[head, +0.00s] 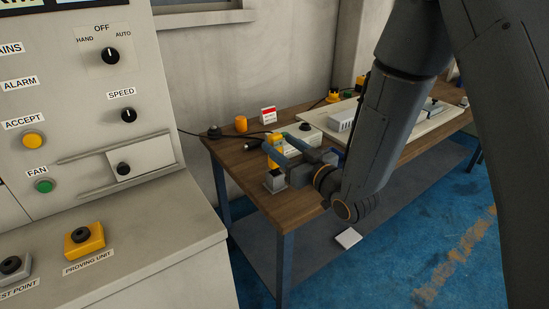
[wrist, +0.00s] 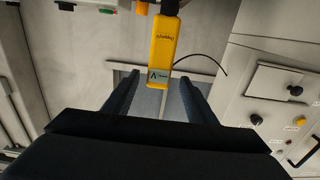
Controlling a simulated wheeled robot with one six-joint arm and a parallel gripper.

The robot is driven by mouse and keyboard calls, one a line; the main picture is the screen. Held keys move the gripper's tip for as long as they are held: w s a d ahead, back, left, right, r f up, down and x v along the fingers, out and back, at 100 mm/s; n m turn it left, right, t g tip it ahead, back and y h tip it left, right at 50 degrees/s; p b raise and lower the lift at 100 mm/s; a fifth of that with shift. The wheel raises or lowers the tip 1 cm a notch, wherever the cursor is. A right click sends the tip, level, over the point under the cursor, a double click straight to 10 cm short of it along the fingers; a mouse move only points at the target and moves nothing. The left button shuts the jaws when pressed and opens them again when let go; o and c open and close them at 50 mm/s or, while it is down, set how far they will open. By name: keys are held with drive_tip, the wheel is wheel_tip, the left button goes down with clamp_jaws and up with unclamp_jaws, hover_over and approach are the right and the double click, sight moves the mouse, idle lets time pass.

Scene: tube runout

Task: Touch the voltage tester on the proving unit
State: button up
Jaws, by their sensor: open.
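The voltage tester is a yellow body that shows in the wrist view (wrist: 163,48), with a black part at its top end and a thin black lead beside it. In the head view the tester (head: 275,140) is over the wooden bench's left end, partly hidden by my gripper (head: 272,158). My gripper is open, and in the wrist view its fingertips (wrist: 158,82) point toward the tester's near end. I cannot tell whether they touch it. The proving unit (head: 85,240) is a yellow box with a black round top on the grey cabinet's ledge, labelled.
A grey test point (head: 13,268) sits left of the proving unit. A small block with a pale top (head: 274,181) stands at the bench's front edge. A gap separates bench (head: 315,198) and cabinet.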

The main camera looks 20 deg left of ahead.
sight(268, 135)
drive_tip(key=x, duration=0.2)
drive_tip(key=p+x, duration=0.1)
drive_tip(key=x, duration=0.2)
drive_tip(key=p+x, duration=0.1)
drive_tip(key=x, duration=0.1)
drive_tip(key=shift+w+a+f, duration=0.1)
drive_tip(key=shift+w+f, duration=0.15)
drive_tip(key=shift+w, duration=0.05)
drive_tip(key=c, duration=1.2)
drive_tip(key=shift+c, duration=0.2)
drive_tip(key=shift+r, duration=0.1)
wheel_tip(268, 135, up, 10)
drive_tip(key=b, duration=0.1)
